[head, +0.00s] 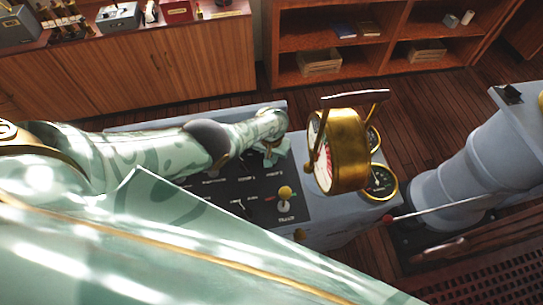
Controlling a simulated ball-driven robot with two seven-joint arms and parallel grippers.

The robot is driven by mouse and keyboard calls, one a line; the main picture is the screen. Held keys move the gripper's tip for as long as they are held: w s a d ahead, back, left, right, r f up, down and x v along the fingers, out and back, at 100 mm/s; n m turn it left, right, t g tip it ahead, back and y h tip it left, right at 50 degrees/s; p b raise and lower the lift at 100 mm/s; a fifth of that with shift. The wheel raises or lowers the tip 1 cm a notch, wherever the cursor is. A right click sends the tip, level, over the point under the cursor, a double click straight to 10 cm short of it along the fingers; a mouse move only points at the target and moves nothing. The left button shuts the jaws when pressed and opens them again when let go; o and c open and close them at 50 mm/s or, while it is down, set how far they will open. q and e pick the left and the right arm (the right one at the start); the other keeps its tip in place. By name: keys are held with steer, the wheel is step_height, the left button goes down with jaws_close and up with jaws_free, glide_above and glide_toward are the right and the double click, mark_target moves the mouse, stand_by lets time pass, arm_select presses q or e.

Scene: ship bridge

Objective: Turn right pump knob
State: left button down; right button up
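A grey console (335,228) carries a black control panel (255,208) with small white labels, too small to read. A yellow ball-topped knob or lever (285,192) stands on the panel's right part. I cannot tell which control is the right pump knob. My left arm reaches in from the left, and my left gripper (271,153) is low over the panel's far right part, above the yellow knob in the picture. Its fingers are small and partly hidden; whether they touch a control is unclear. My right gripper is not in view.
A brass gauge drum (347,150) with a handle bar stands just right of my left gripper. Smaller brass dials (382,181) sit behind it. A grey pedestal (470,165) with a red-tipped lever (430,210) stands right. Wooden cabinets and shelves (340,65) line the back.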

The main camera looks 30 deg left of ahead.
arm_select(q)
steer(key=shift+w, duration=0.1)
steer(key=c, duration=1.5)
jaws_free()
steer(key=shift+o, duration=0.2)
step_height(320, 180, up, 9)
steer(key=p, duration=0.7)
steer(key=shift+d, duration=0.1)
step_height(320, 180, up, 7)
steer(key=shift+r, duration=0.15)
